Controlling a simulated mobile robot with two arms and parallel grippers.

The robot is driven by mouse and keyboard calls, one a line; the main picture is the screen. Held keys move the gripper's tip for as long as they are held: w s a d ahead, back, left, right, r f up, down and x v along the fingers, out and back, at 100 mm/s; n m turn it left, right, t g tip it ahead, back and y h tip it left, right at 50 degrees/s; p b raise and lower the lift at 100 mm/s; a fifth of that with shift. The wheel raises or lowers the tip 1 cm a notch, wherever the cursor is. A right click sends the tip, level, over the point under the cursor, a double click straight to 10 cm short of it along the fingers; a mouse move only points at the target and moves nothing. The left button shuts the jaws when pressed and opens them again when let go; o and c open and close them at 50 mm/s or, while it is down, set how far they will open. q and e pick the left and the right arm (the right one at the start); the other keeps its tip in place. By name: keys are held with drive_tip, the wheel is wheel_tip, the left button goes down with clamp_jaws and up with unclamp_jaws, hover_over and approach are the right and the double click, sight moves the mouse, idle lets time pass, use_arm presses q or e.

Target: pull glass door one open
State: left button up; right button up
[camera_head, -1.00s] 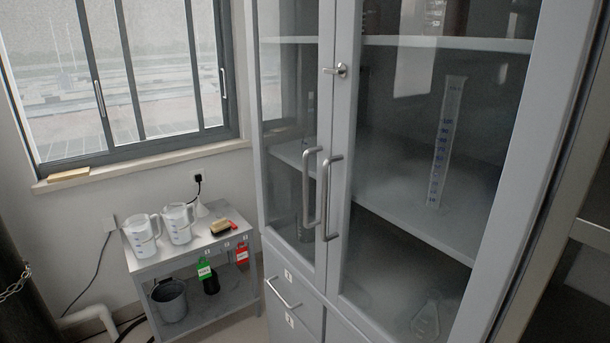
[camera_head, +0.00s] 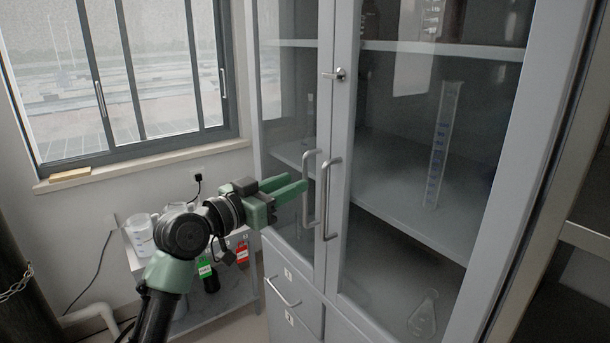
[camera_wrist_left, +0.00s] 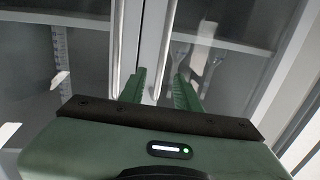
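The grey cabinet has a left glass door (camera_head: 285,110) and a right glass door (camera_head: 395,250), both shut. Each has a vertical metal bar handle near the middle seam: the left handle (camera_head: 306,200) and the right handle (camera_head: 326,200). I cannot tell which door is numbered one. My left gripper (camera_head: 296,183) has green fingers, parted and pointing at the left handle, with the tips close to it. In the left wrist view the gripper (camera_wrist_left: 160,90) is open, with vertical metal parts beyond the gap. Contact with the handle cannot be told. My right gripper is out of view.
A grey side table (camera_head: 240,288) with a white jug (camera_head: 140,236) stands left of the cabinet, partly behind my left arm. A lock knob (camera_head: 338,74) sits above the handles. A drawer handle (camera_head: 283,293) is below. A measuring cylinder (camera_head: 442,145) and a flask (camera_head: 424,315) stand inside.

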use_arm(q)
drive_tip(key=p+x, duration=0.1)
drive_tip(key=x, duration=0.4)
drive_tip(key=shift+w+d, duration=0.1)
clamp_jaws()
drive_tip(key=shift+f, duration=0.1)
idle(1.2)
